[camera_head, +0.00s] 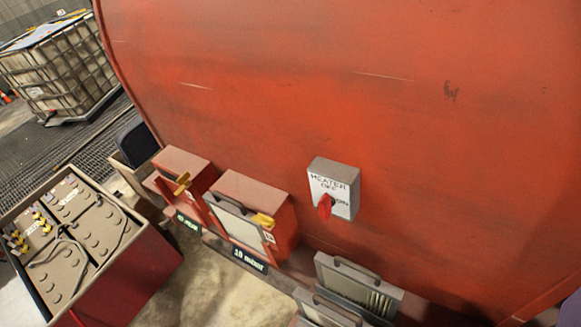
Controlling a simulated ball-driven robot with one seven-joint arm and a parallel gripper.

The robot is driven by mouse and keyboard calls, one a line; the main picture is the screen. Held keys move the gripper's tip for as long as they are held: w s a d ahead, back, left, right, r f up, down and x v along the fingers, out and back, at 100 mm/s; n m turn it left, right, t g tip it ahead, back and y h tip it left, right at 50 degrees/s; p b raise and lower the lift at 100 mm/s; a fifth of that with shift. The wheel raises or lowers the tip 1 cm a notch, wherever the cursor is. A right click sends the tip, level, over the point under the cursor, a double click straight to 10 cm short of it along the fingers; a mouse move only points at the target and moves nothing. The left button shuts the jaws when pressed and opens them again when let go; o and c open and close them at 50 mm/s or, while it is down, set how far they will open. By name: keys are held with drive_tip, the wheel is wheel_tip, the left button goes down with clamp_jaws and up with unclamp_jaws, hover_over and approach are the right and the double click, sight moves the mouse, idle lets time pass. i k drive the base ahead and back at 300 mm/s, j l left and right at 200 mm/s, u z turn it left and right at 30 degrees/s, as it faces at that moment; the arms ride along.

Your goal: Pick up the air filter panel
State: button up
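Framed grey panels with dark handles look like air filter panels. One panel (334,276) stands at the lower middle right, at the foot of the big red tank, with pale pleats showing in its frame. A second similar panel (306,301) is in front of it, cut off by the bottom edge. I cannot tell which one the task means. My gripper does not show.
The red tank (300,90) fills most of the view. A grey heater switch box (345,172) with a red knob sticks out from it. A red-sided battery crate (150,262) stands at the lower left. A caged white container (60,75) stands far left. Bare floor (200,290) shows between.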

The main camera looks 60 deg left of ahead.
sight(361, 285)
drive_tip(key=k+j+u, duration=0.3)
drive_tip(key=k+u, duration=0.2)
drive_tip(key=u, duration=1.35)
drive_tip(key=z, duration=1.35)
